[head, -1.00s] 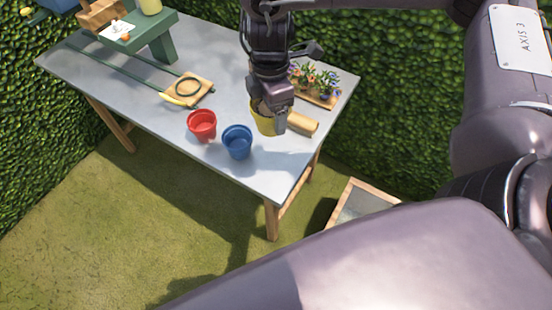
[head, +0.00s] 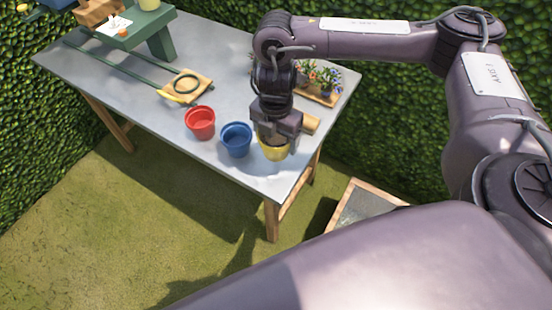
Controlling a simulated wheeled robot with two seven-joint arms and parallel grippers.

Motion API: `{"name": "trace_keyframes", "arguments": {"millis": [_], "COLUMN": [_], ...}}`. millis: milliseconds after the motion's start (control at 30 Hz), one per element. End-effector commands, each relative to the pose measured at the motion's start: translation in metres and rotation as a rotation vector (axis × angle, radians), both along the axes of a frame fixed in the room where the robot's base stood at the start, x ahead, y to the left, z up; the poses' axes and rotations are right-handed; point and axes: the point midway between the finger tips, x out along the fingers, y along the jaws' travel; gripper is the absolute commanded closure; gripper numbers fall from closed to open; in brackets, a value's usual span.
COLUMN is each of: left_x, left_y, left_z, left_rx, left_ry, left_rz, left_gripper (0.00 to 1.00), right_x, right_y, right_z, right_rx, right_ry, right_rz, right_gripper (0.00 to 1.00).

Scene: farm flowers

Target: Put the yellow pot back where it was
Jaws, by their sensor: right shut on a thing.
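The yellow pot (head: 274,153) is near the front right corner of the grey table, just right of the blue pot (head: 236,139). My right gripper (head: 276,140) comes down over it from above and is shut on it, hiding much of its rim. I cannot tell whether the pot's base touches the tabletop. The red pot (head: 200,122) stands upright left of the blue one. The red, blue and yellow pots form a rough row along the front edge. My left gripper is not in view.
The grey table (head: 120,80) has clear space left of centre. A wooden tray of flowers (head: 318,90) sits at the back right, with a tan block (head: 310,124) right of my gripper. A green stand (head: 155,40) is at the back left. A wooden-framed box (head: 360,205) is below right.

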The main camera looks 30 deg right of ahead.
Motion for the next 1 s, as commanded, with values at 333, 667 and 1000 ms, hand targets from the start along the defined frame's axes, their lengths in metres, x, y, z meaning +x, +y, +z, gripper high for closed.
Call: {"name": "trace_keyframes", "arguments": {"millis": [333, 667, 1000], "left_x": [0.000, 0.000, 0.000], "left_y": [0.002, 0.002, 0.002], "left_z": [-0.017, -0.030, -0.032], "left_rx": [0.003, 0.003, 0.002], "left_ry": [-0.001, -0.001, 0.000], "left_rz": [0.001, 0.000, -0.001], "left_gripper": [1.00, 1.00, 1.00], "right_x": [0.000, 0.000, 0.000], "right_y": [0.000, 0.001, 0.000], "right_z": [-0.051, -0.088, -0.090], "right_rx": [0.001, 0.001, 0.001], "right_ry": [-0.001, -0.001, -0.001], "right_rz": [0.000, -0.001, -0.001], "right_gripper": [0.57, 0.57, 0.57]}}
